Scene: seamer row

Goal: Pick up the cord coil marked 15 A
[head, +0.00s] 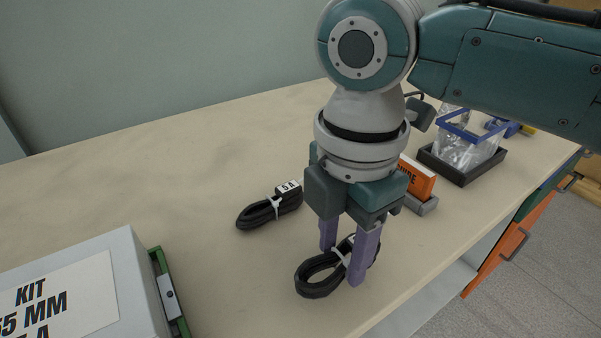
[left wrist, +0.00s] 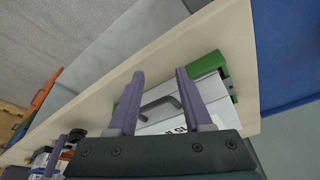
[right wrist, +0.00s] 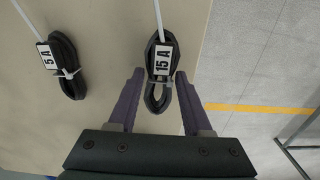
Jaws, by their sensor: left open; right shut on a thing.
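The black cord coil marked 15 A (head: 315,283) lies near the front edge of the bench, with a white tie around it. Its 15 A tag reads clearly in the right wrist view (right wrist: 163,60). My right gripper (head: 343,265) points down at it and is shut on it, one finger on each side; the fingers hide part of the coil. A similar coil marked 5 A (head: 268,209) lies behind and to the left, apart from the gripper. My left gripper (left wrist: 160,73) is open and empty, in front of a grey case's handle.
A grey kit case (head: 70,290) in a green holder stands at the front left. The bench's back left is clear.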

